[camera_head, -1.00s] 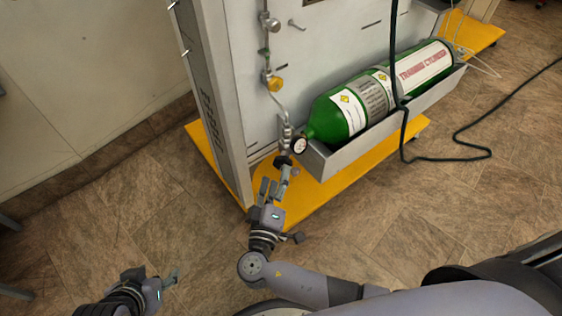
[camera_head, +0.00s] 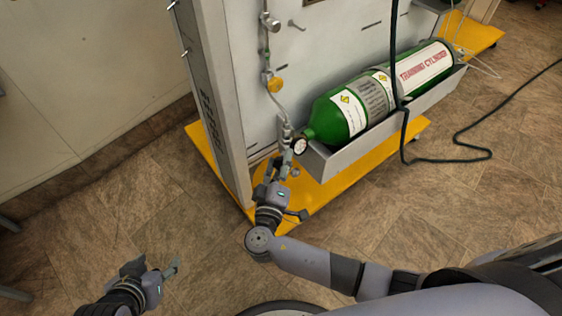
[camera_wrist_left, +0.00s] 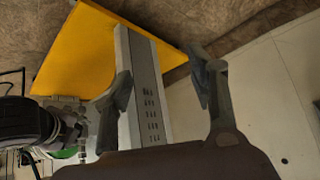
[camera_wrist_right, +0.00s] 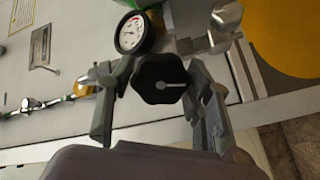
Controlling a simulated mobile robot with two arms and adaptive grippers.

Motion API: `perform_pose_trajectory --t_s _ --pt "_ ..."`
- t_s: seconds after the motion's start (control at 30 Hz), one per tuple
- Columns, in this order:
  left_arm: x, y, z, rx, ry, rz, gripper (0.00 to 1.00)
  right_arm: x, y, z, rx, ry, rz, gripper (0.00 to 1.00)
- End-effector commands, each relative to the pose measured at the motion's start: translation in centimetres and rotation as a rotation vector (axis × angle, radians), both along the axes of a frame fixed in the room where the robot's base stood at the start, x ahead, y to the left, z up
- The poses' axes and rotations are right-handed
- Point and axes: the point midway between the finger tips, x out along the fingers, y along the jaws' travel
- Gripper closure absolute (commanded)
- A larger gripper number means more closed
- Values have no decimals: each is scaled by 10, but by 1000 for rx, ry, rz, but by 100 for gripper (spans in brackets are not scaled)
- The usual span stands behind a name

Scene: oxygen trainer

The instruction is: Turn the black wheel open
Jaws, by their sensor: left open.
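The black wheel (camera_wrist_right: 160,78) is a lobed knob with a pale pointer mark, seen face-on in the right wrist view. My right gripper (camera_wrist_right: 162,85) has one finger on each side of it; whether the fingers press on its rim I cannot tell. In the head view my right gripper (camera_head: 275,170) is at the lower end of the pipe by the cylinder, and the wheel is mostly hidden there. My left gripper (camera_head: 150,267) is open and empty, low over the floor at left; it also shows in the left wrist view (camera_wrist_left: 162,76).
A round gauge (camera_wrist_right: 131,33) sits just above the wheel; it shows in the head view (camera_head: 300,147). The green cylinder (camera_head: 333,117) lies in a grey tray (camera_head: 343,160) on the panel's yellow base (camera_head: 350,182). A dark hose (camera_head: 440,159) trails at right. The floor at left is clear.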

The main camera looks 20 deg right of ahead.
Motion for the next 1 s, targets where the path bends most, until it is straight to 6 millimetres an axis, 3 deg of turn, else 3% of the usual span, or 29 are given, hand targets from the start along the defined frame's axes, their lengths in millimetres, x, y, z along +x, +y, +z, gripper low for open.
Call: perform_pose_trajectory --t_s 0.43,0.57,0.9,1.0 --pt "0 0 0 0 1 0 48 0 0 0 0 1 0 86" --pt "-1 0 0 0 4 1 48 0 1 0 -8 5 1 87" --pt "-55 18 -18 56 268 23 48 0 1 0 -207 111 1 87" --pt "-63 20 -20 64 304 26 48 0 1 -1 -236 127 1 87"
